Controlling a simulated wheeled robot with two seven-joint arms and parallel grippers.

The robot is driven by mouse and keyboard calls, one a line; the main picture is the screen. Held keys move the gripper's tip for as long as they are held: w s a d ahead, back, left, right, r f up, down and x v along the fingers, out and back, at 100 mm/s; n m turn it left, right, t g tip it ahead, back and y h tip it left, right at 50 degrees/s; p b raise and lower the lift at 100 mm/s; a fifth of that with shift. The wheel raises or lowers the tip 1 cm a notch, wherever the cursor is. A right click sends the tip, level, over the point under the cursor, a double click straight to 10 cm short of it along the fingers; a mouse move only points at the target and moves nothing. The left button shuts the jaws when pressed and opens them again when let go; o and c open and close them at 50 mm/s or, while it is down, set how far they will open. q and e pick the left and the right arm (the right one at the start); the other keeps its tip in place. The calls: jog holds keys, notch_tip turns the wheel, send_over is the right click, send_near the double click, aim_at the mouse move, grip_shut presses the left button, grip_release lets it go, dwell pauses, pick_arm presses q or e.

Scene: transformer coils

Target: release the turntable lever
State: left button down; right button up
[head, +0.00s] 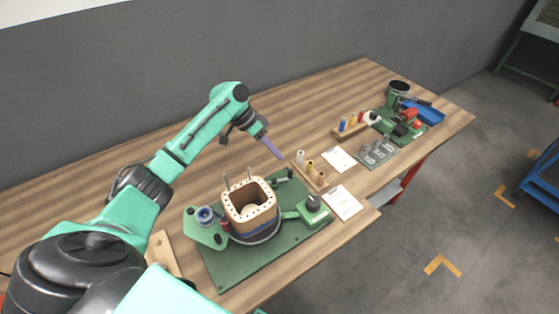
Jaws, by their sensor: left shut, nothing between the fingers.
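A square wooden coil former (249,207) with peg holes around its top rim stands on a round turntable on a green baseplate (222,273). Thin upright rods rise at its back. A green block with a dark top (313,205) sits at the plate's right side. A small dark part (284,176) sits at the plate's back edge. I cannot tell for sure which of these is the turntable lever. My left gripper (278,155) is shut and empty, above and behind the former, pointing down to the right, apart from everything.
A green bracket with a blue-rimmed spool (205,215) is left of the former. A wooden rack of small spools (310,170), white cards (342,202), a grey holder (376,153) and a blue tray (428,113) lie to the right. Bare tabletop (150,140) shows behind my arm.

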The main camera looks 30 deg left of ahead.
pick_arm(q)
jog(key=b+v, duration=0.1)
jog(key=v, duration=0.9)
jog(key=shift+b, duration=0.3)
jog(key=shift+s, duration=0.1)
